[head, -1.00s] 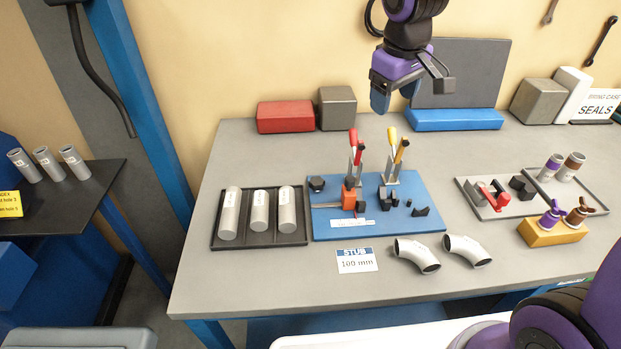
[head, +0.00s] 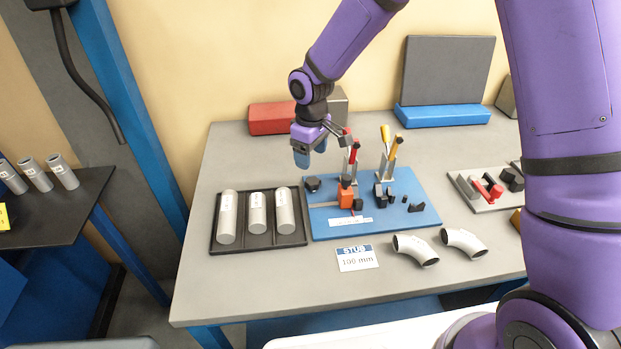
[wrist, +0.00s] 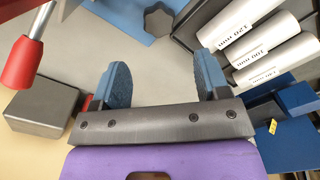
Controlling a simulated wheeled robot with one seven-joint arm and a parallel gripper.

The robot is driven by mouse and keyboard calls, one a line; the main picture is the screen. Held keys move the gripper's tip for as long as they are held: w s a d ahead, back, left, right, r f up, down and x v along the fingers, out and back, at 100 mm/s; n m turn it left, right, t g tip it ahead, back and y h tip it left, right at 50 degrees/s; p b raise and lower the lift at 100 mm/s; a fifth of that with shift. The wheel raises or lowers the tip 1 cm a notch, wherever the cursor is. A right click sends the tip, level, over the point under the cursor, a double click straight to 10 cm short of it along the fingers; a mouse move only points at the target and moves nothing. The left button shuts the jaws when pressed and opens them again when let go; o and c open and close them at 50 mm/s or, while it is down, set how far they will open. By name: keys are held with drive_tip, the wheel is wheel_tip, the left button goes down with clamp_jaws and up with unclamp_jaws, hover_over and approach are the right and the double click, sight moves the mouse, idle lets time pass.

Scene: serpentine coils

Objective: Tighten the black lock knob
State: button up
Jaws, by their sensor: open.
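The black lock knob (head: 313,184) sits at the left back corner of the blue fixture board (head: 410,228). It also shows in the wrist view as a dark lobed knob (wrist: 158,20) at the top, beyond the fingertips. My gripper (head: 309,163) is above and slightly behind the knob, apart from it, with its blue-padded fingers pointing down. In the wrist view my gripper (wrist: 160,75) has its two fingers spread wide with nothing between them. An orange block (head: 346,197) stands on the board just right of the knob.
A red-handled clamp (head: 352,160) stands close right of my gripper; its red grip (wrist: 20,62) shows in the wrist view. A yellow-handled clamp (head: 388,160) is farther right. A black tray (head: 243,246) with pipe stubs lies left. A red box (head: 270,118) stands behind.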

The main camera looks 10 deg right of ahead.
sight(311, 180)
wheel_tip(311, 180, down, 9)
drive_tip(key=shift+r, duration=0.2)
idle(0.3)
drive_tip(key=c, duration=0.9)
